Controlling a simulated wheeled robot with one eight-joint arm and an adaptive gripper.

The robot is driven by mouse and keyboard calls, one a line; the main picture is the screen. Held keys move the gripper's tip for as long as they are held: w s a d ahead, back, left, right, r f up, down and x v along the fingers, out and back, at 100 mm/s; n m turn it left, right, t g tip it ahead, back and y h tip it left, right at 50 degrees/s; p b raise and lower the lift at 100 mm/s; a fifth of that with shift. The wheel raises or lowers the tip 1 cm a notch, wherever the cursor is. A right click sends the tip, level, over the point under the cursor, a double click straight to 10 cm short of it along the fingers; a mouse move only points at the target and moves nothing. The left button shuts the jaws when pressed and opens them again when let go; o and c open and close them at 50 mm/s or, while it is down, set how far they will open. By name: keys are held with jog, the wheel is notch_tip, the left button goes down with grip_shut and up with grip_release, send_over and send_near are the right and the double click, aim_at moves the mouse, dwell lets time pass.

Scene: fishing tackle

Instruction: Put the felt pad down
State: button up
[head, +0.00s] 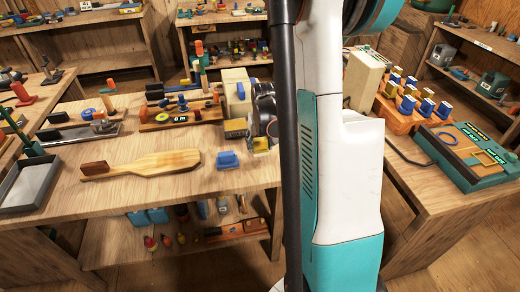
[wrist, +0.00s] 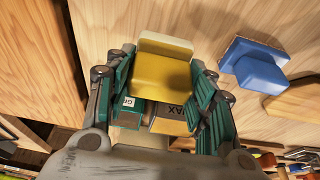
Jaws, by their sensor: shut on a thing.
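The felt pad appears to be the yellow block (wrist: 160,72) with a paler strip along its far edge, in the wrist view. My gripper (wrist: 163,82) is shut on it, with one green finger on each side. In the head view my gripper (head: 263,112) is at the right part of the middle table, partly hidden by my arm. A yellow piece (head: 261,144) shows just below it, apparently the pad. It is over or on the wood near the table's front edge; I cannot tell if it touches.
A blue block (head: 227,159) lies close by on the table, also in the wrist view (wrist: 252,65). A wooden paddle (head: 140,165) lies further left. Another yellow block (head: 236,128) is beside my gripper. Bare wood (head: 200,182) lies along the front. Boxes (wrist: 170,117) show below, past the edge.

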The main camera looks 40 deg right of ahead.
jog(key=shift+f, duration=1.2)
jog(key=shift+f+b, duration=0.15)
jog(key=shift+b, duration=0.25)
jog(key=o, duration=1.3)
jog(key=p+v, duration=0.4)
jog(key=v, duration=0.8)
jog(key=shift+p, duration=0.4)
jog(key=shift+r, duration=0.2)
